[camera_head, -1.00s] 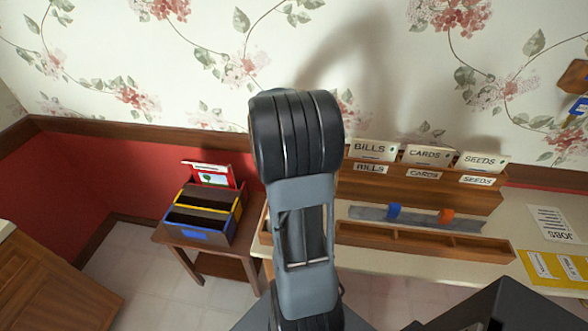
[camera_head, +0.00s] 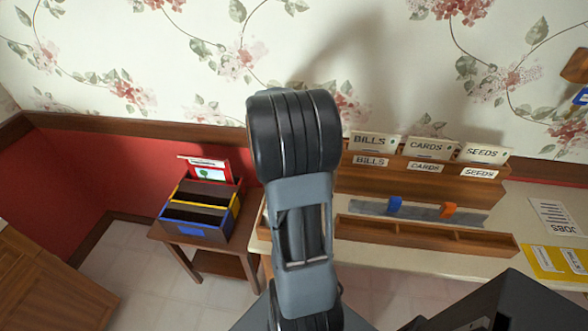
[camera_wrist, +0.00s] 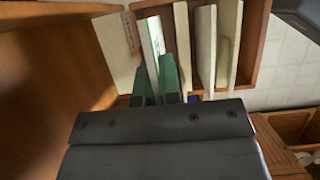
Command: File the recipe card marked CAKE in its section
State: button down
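My gripper (camera_wrist: 160,82) shows in the wrist view with two green fingertips. They point at a thin white card (camera_wrist: 154,36) standing on edge, and its lower end runs down between them. Whether they press on it I cannot tell. A small green mark shows on its face; no word CAKE is readable. In the head view my arm hides the gripper. A tabbed rack (camera_head: 420,182) at the right bears cards marked BILLS (camera_head: 371,142), CARDS (camera_head: 429,147) and SEEDS (camera_head: 482,152). A box (camera_head: 193,231) with red, yellow and blue sections stands on a side table at the left.
In the wrist view, several upright pale panels (camera_wrist: 205,45) stand right of the card within a wooden frame (camera_wrist: 262,25). A long wooden tray (camera_head: 425,237) lies before the rack. A JOBS sheet (camera_head: 557,215) and yellow folder (camera_head: 553,262) lie at the right.

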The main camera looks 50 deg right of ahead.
jog(key=shift+f, duration=0.15)
jog(key=shift+f+b, duration=1.6)
jog(key=shift+f, duration=1.2)
jog(key=c, duration=1.2)
grip_release()
jog(key=shift+c, duration=0.2)
jog(key=p+v, duration=0.1)
jog(key=v, duration=1.2)
jog(key=shift+r, duration=0.4)
